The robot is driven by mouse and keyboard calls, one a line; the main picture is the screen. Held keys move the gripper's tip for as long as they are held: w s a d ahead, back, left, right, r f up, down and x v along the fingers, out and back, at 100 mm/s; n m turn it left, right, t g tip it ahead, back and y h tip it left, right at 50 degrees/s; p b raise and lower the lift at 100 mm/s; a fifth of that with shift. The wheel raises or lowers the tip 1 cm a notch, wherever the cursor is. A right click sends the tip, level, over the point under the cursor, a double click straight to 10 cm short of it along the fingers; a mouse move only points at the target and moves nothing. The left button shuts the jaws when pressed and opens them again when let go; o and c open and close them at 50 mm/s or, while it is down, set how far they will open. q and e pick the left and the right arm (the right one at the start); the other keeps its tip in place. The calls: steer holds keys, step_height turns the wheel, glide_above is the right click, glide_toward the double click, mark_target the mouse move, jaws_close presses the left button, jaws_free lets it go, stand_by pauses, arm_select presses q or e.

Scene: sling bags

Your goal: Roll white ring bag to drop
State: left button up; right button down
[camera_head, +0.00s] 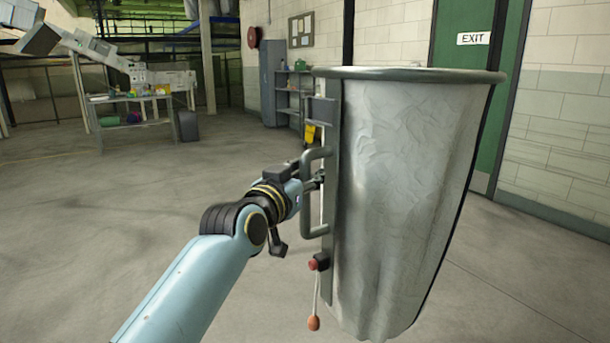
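The large whitish-grey bag (402,200) hangs from a dark ring (410,74) at its top, right of centre. A grey upright bar with a handle (309,232) runs down its left side. Below the handle is a red knob (314,264) with a cord and an orange pull (314,323). My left gripper (314,182) is at the middle of the handle, its fingers reaching past the handle's upright; the small view does not show how tightly they close. My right gripper is not in view.
A green door (458,110) with an exit sign (473,38) and a block wall (560,130) stand behind the bag at right. A blue-grey locker (272,85) and a work table with a machine (130,98) are further back. The floor (90,215) at left is open.

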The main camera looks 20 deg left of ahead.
arm_select(q)
jaws_close()
steer(key=shift+w+d+f, duration=0.1)
stand_by(0.5)
